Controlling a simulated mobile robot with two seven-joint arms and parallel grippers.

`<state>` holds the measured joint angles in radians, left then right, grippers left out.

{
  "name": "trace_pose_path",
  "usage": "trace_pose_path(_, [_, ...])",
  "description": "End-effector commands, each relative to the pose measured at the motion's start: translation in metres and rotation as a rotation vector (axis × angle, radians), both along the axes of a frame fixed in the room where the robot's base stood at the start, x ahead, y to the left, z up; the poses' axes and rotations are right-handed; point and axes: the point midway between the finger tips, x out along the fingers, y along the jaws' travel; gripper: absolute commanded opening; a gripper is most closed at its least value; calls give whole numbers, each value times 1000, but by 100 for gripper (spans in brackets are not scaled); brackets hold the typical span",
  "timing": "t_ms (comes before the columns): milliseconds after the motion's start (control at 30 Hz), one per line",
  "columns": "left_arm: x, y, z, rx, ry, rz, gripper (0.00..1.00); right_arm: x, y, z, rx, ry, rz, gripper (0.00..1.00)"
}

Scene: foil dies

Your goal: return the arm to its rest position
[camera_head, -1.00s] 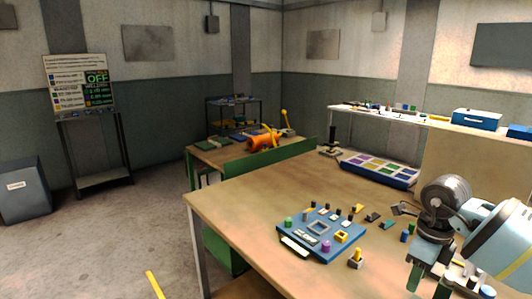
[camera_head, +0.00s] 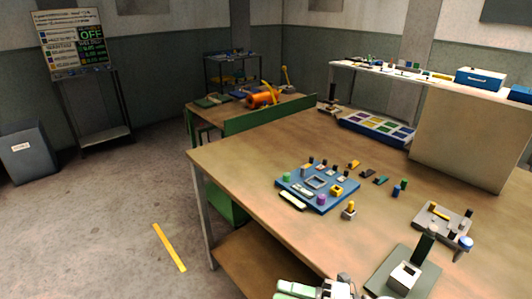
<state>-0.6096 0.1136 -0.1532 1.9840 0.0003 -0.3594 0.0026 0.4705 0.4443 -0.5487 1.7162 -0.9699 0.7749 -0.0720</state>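My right gripper (camera_head: 300,289) shows only in part at the bottom edge of the head view, with pale green and white parts. It is low, in front of the near part of the wooden workbench (camera_head: 240,165). The frame cuts it off, so I cannot tell whether its fingers are open or shut. I see nothing held in it. My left gripper is not in view.
On the bench are a blue board (camera_head: 290,187) with small parts, a small block with a yellow top (camera_head: 349,211), a grey fixture (camera_head: 440,222) and a dark plate (camera_head: 421,262) with an upright post. A blue tray (camera_head: 345,122) lies farther back.

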Motion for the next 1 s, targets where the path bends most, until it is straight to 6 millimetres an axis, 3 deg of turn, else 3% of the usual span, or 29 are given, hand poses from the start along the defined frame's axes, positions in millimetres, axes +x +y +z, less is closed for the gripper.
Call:
trace_pose_path(133, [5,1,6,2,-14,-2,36,-5,-13,-8,190,234,-197,37])
trace_pose_path(267, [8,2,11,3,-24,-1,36,-11,-35,-29,331,456,-380,37])
trace_pose_path(467, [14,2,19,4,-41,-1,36,-42,-82,-89,513,858,-692,37])
trace_pose_path(567, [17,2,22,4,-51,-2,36,-73,-105,-126,581,1071,-850,37])
trace_pose_path(733, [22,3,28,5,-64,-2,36,-146,-137,-185,663,1426,-1100,37])
trace_pose_path(900, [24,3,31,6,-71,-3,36,-211,-152,-218,701,1674,-1261,37])
trace_pose_path(1000, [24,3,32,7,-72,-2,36,-231,-156,-226,710,1746,-1307,37])
